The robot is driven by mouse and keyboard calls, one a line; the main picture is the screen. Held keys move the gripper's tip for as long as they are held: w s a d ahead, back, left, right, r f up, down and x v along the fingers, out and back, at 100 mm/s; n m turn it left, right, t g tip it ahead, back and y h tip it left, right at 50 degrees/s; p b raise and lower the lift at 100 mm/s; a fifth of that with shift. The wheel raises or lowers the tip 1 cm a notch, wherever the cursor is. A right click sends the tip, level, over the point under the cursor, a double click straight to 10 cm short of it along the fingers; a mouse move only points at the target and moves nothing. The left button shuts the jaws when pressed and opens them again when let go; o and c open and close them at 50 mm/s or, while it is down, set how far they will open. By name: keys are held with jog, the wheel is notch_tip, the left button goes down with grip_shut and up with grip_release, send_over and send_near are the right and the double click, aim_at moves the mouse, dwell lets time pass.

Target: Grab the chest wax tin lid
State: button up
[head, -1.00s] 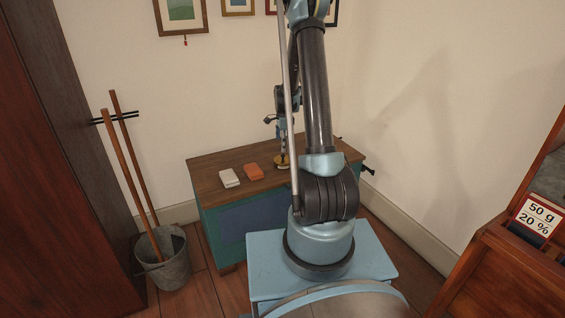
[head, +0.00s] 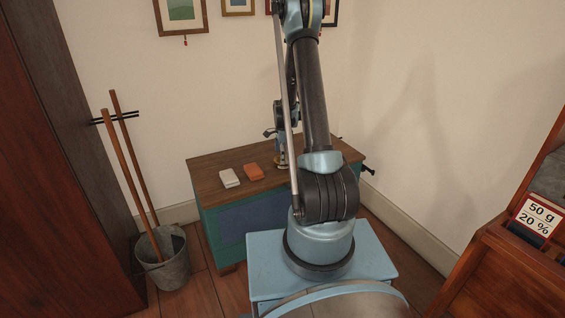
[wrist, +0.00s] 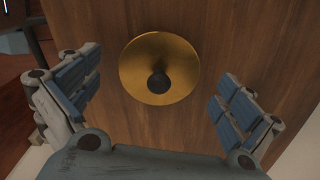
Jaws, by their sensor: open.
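The wax tin lid is a round golden disc (wrist: 138,74) with a dark knob (wrist: 158,83) at its middle. In the wrist view it sits on the brown wooden top of the chest (wrist: 190,25). My gripper (wrist: 158,90) is open, with one finger to the left of the lid and one to the right, both apart from it. In the head view my gripper (head: 282,160) is over the chest (head: 250,215), and only a little of the lid shows below it. Whether a tin lies under the lid cannot be told.
A white block (head: 229,178) and an orange block (head: 253,172) lie on the chest top, left of my gripper. A grey bucket (head: 165,265) with wooden poles stands left of the chest. The wall is close behind it.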

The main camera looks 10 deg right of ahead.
jog(key=shift+c, duration=0.5)
jog(key=c, duration=1.4)
jog(key=shift+c, duration=0.3)
jog(key=shift+r, duration=0.1)
